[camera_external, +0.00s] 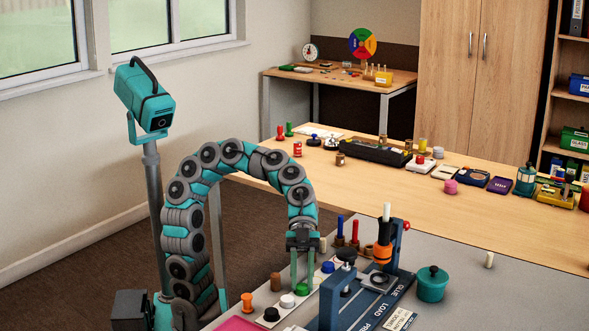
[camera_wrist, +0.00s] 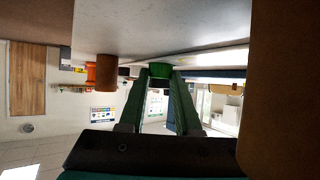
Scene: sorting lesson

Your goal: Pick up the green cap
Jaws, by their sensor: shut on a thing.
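The green cap (camera_external: 302,289) is between the fingertips of my gripper (camera_external: 302,281), which points straight down over the grey worktop. The jaws are shut on the cap. In the wrist view the green cap (camera_wrist: 161,70) sits between the two green fingertips, close to the pale surface; I cannot tell whether it touches it. My gripper hides part of what is behind it.
A black cap (camera_external: 271,314), a white cap (camera_external: 287,301) and a blue cap (camera_external: 328,267) are in line with the green one. A blue press (camera_external: 335,300) stands close on the right, with a teal pot (camera_external: 432,284) beyond. An orange spool (camera_external: 248,302) stands at left.

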